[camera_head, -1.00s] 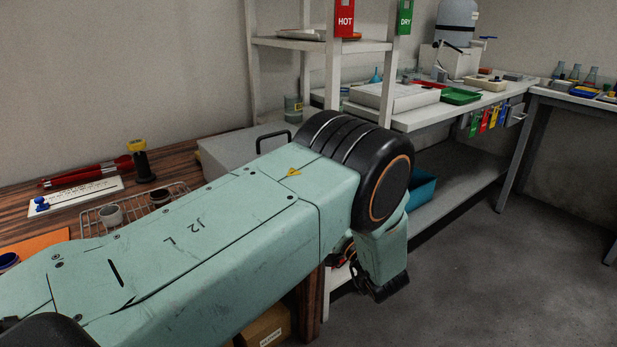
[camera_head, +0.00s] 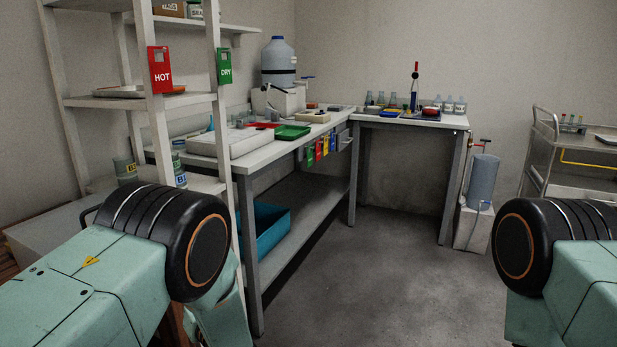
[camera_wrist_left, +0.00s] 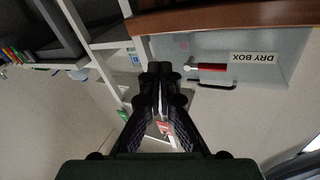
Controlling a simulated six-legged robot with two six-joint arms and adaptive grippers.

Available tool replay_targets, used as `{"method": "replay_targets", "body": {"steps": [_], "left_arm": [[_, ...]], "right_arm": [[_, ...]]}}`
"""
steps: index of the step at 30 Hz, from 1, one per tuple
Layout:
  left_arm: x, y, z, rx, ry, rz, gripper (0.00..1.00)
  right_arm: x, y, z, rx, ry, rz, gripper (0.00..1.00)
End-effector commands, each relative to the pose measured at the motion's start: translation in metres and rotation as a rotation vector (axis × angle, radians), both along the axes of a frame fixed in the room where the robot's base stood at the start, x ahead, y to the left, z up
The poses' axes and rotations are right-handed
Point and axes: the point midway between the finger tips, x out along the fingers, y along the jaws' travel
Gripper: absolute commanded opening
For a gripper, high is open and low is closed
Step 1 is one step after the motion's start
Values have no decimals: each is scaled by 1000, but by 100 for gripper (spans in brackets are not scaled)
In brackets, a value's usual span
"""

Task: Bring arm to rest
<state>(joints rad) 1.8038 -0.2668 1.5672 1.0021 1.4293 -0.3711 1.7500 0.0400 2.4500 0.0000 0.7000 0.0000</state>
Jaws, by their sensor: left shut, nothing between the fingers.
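My left gripper (camera_wrist_left: 160,72) shows in the left wrist view with its two black fingers together, shut and empty. It points toward the shelf rack and the grey box labelled DRY BOX (camera_wrist_left: 285,62), apart from both as far as I can tell. In the head view my left arm comes in at the lower left, bent downward at a black joint, and its gripper is out of sight. My right arm shows at the lower right edge; its gripper is not visible.
The white shelf rack (camera_head: 221,105) with a red HOT sign (camera_head: 160,72) and green DRY sign (camera_head: 224,64) stands close by my left arm. A workbench (camera_head: 270,148) runs behind it. A cart (camera_head: 540,160) is at right. The floor between is clear.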

Motion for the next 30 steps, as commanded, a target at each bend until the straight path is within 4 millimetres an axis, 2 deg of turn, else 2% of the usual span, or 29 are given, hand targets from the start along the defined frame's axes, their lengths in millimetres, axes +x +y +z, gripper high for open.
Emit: {"method": "replay_targets", "body": {"steps": [1, 3, 5, 6, 8, 11, 12, 17, 18, 22, 24, 27, 30], "left_arm": [[-10, -1, -27, -46, 93, -67, 0], [-29, -5, -65, -120, 231, -153, 0], [-52, -8, -96, -185, 350, -211, 0], [-70, -11, -115, -228, 432, -242, 0], [-101, -15, -139, -288, 549, -280, 0], [-158, -21, -171, -386, 740, -323, 0], [-182, -23, -180, -422, 815, -337, 0], [-285, -34, -200, -565, 1097, -368, 0], [-309, -37, -200, -598, 1161, -373, 0], [-379, -45, -192, -684, 1333, -389, 0], [-405, -48, -185, -716, 1392, -396, 0], [-429, -49, -177, -751, 1433, -389, 0], [-432, -48, -175, -770, 1430, -372, 0]], "right_arm": [[0, 0, 1, 0, 0, 0, 40], [0, 0, 3, 0, 0, 0, 40], [0, 0, 4, 0, 0, 0, 40], [0, 0, 5, 0, 0, 0, 40], [0, 0, 6, 0, 0, 0, 40], [0, 0, 9, 0, 0, 0, 40], [0, 0, 10, 0, 0, 0, 40], [0, 0, 14, 0, 0, 0, 40], [0, 0, 15, 0, 0, 0, 40], [0, 0, 18, 0, 0, 0, 40], [0, 0, 20, 0, 0, 0, 40], [0, 0, 22, 0, 0, 0, 40], [0, 0, 25, 0, 0, 0, 40]]}}
